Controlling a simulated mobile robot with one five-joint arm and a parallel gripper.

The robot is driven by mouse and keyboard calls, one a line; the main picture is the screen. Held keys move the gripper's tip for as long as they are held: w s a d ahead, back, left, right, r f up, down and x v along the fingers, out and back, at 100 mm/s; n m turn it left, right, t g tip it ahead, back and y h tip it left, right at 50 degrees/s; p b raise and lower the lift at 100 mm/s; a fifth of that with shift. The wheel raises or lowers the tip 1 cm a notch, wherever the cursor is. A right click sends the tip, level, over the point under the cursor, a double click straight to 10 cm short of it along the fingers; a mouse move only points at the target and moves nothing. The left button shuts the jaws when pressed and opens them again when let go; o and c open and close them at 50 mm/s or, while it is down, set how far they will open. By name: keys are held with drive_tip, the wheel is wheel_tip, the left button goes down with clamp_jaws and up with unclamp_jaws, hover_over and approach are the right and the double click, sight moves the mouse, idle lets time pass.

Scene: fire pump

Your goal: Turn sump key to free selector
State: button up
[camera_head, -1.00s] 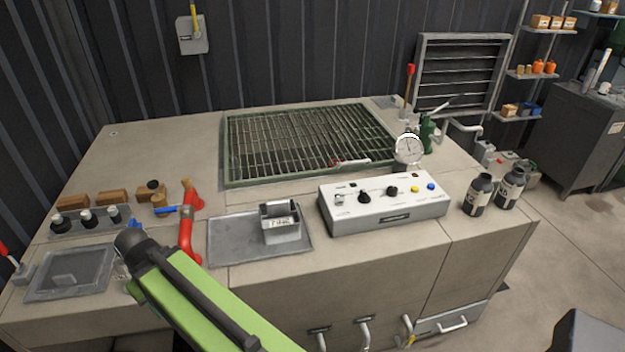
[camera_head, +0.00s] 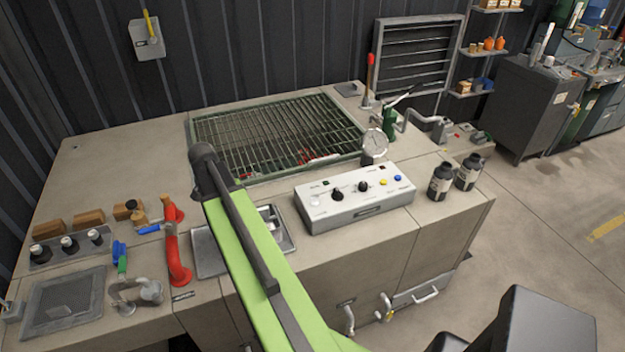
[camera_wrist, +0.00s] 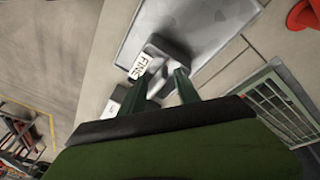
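The white control box (camera_head: 355,205) stands right of the arm in the head view. It has two black selector knobs, one (camera_head: 337,194) left of the other (camera_head: 363,186), and yellow and blue buttons. A small pale fitting (camera_head: 314,200) sits at its left end; I cannot tell if it is the sump key. In the wrist view, my gripper (camera_wrist: 160,80) shows two dark green fingers spread apart, with nothing held between them. They are over or near a grey bin (camera_wrist: 168,52) labelled FINE. My arm hides the gripper in the head view.
A metal tray (camera_head: 205,258) lies under the arm. A red pipe (camera_head: 178,255) stands left of it, and a green-framed grate (camera_head: 270,130) lies behind. A gauge (camera_head: 375,143) and two dark bottles (camera_head: 441,180) stand near the box.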

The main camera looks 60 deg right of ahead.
drive_tip(key=s+d+r+m+g+h+p, duration=0.15)
drive_tip(key=s+d+r+m, duration=0.3)
drive_tip(key=d, duration=0.45)
drive_tip(key=s+d+r+m+y+p, duration=0.1)
drive_tip(key=s+d+r+m+p, duration=0.3)
drive_tip(key=d, duration=0.6)
drive_tip(key=b, duration=1.7)
approach(314, 196)
drive_tip(key=shift+m+h, duration=0.35)
drive_tip(key=shift+m, duration=0.1)
drive_tip(key=x, duration=0.9)
drive_tip(key=shift+a+f, duration=0.2)
drive_tip(key=shift+f, duration=0.1)
drive_tip(key=shift+r, duration=0.1)
drive_tip(key=shift+c, duration=0.5)
clamp_jaws()
